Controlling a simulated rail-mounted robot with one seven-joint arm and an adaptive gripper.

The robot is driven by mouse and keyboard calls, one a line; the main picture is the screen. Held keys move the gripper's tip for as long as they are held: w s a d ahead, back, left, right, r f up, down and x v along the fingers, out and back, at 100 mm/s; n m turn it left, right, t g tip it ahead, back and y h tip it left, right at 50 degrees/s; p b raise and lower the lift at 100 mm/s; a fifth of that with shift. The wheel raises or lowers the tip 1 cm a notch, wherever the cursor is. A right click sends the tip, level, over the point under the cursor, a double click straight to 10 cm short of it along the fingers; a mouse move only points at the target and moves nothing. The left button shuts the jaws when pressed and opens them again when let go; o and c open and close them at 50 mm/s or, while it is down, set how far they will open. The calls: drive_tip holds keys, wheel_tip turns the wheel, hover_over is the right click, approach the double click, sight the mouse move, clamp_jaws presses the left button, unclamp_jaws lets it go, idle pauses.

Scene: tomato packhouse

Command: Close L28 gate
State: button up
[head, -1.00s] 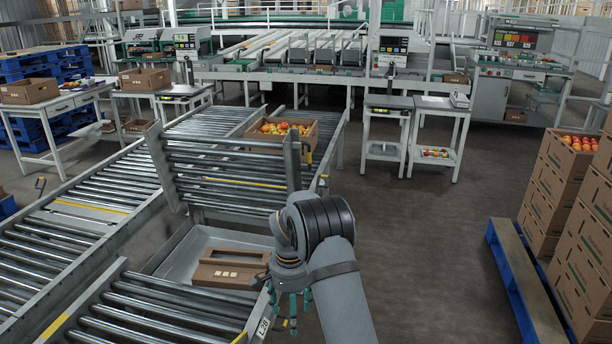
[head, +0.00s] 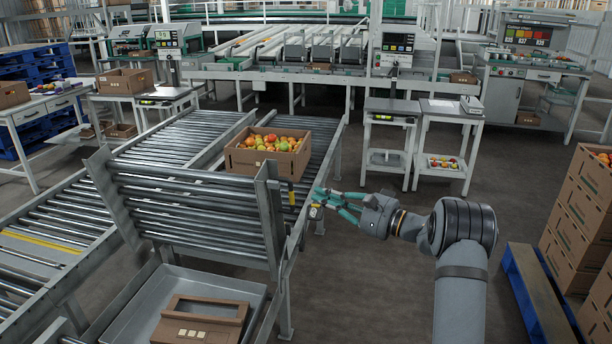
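The gate (head: 195,205) is a hinged roller section of the conveyor. It stands tilted up, its rollers between two grey side plates, with a gap in the line below it. No L28 label is readable now. My gripper (head: 322,203) is right of the gate, beside the conveyor's side rail, pointing left. Its teal fingers look spread apart, with no gate part between them that I can make out. A small grey and yellow piece (head: 316,212) shows at the fingertips; I cannot tell whether it touches them.
A carton of tomatoes (head: 240,160) sits on the rollers behind the gate. A grey tray (head: 128,308) below the gate holds a brown carton (head: 200,322). Stacked cartons (head: 580,215) on a blue pallet (head: 530,290) stand right. The floor between is clear.

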drive_tip(key=shift+s+a+r+n, duration=0.15)
drive_tip(key=shift+s+r+n, duration=0.35)
drive_tip(key=shift+n, duration=0.4)
clamp_jaws()
drive_tip(key=n+p, duration=0.2)
drive_tip(key=p, duration=0.1)
approach(272, 176)
drive_tip(key=x, duration=0.4)
drive_tip(key=shift+w+f, duration=0.1)
drive_tip(key=shift+w, duration=0.1)
drive_tip(key=shift+a, duration=0.15)
drive_tip(key=shift+b, duration=0.3)
